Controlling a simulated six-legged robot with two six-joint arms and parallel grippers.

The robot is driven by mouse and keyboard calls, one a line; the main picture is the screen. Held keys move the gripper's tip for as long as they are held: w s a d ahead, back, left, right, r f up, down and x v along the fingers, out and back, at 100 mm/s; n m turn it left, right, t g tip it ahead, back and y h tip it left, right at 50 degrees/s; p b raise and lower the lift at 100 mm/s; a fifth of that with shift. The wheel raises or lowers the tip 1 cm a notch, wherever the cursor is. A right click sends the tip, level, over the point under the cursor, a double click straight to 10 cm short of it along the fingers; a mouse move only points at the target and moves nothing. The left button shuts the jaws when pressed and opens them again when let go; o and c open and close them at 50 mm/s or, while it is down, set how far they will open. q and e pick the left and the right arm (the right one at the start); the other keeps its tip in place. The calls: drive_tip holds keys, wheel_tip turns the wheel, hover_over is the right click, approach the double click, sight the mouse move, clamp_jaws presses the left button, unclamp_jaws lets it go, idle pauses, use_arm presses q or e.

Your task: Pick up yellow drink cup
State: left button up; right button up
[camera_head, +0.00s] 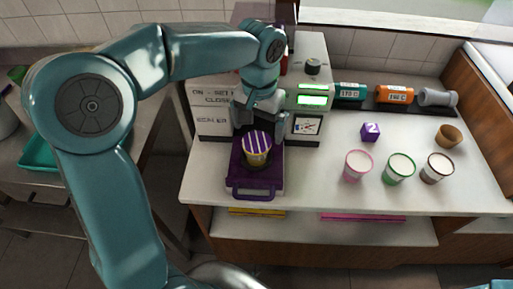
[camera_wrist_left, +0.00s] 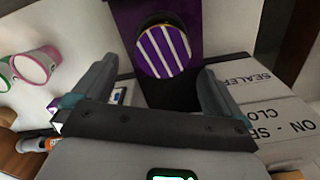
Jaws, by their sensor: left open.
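The yellow drink cup (camera_head: 257,155) has a purple-and-white striped lid and stands upright on the purple tray (camera_head: 255,192) of the sealer. In the left wrist view its striped lid (camera_wrist_left: 163,51) shows beyond the fingertips, between the two fingers. My left gripper (camera_head: 258,125) is open, just above and behind the cup, in front of the sealer. The fingers in the left wrist view (camera_wrist_left: 152,85) are spread wide with nothing between them. My right gripper is not in view.
The white sealer machine (camera_head: 212,112) stands behind the tray. To the right are pink (camera_head: 358,166), green (camera_head: 399,169) and brown (camera_head: 437,168) rimmed cups, a small brown cup (camera_head: 449,136) and a purple cube (camera_head: 371,132). Coloured cylinders (camera_head: 395,95) lie at the back. Counter space right of the tray is clear.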

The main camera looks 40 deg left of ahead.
sight(257, 141)
use_arm(q)
drive_tip(key=shift+s+a+f, duration=0.1)
drive_tip(key=shift+s+f, duration=0.15)
drive_tip(key=shift+f, duration=0.3)
wheel_tip(257, 141, down, 4)
drive_tip(key=shift+s+f, duration=0.1)
drive_tip(key=shift+f, duration=0.35)
drive_tip(key=shift+c, duration=0.3)
drive_tip(key=c, duration=1.1)
wheel_tip(257, 141, up, 20)
drive_tip(key=shift+p, duration=1.05)
